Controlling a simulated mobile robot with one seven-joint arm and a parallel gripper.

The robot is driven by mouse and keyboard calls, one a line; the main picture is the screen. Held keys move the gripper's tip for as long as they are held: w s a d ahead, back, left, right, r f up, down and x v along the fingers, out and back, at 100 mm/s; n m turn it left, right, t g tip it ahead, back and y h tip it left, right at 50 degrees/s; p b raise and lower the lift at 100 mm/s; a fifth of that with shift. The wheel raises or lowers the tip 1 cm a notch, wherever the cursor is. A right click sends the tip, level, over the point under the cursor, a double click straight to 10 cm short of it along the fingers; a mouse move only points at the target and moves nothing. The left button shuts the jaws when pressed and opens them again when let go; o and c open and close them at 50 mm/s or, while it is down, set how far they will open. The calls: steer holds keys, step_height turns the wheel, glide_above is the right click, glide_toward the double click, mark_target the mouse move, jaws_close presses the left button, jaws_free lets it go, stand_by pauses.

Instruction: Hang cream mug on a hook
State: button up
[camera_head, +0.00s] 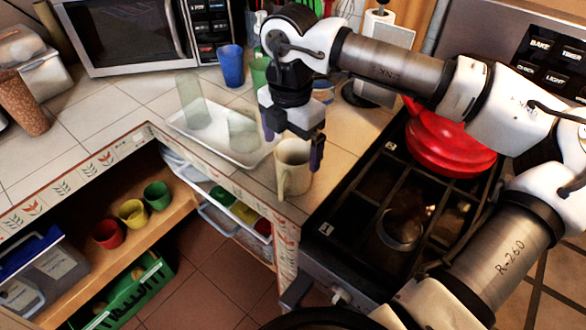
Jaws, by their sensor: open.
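A cream mug (292,168) stands upright on the tiled counter, near its front edge and close to the stove. Its handle points toward the camera. My gripper (294,150) is open and points down right at the mug, with one finger to the left of it and the other over its right rim. I cannot tell whether a finger touches the mug or reaches inside it. No hook can be made out in this view.
A red kettle (450,140) stands on the stove at the right. A white tray (213,150) with clear glasses lies left of the mug, with a blue cup (231,66) behind it. Shelves below hold small coloured cups (132,213).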

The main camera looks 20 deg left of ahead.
mark_target(292, 163)
steer(key=shift+f+p, duration=1.05)
steer(key=shift+f, duration=1.85)
steer(key=shift+w, duration=0.1)
steer(key=c, duration=1.3)
steer(key=shift+o, duration=0.2)
steer(key=shift+r, duration=0.1)
step_height(292, 163, up, 20)
steer(key=b, duration=0.3)
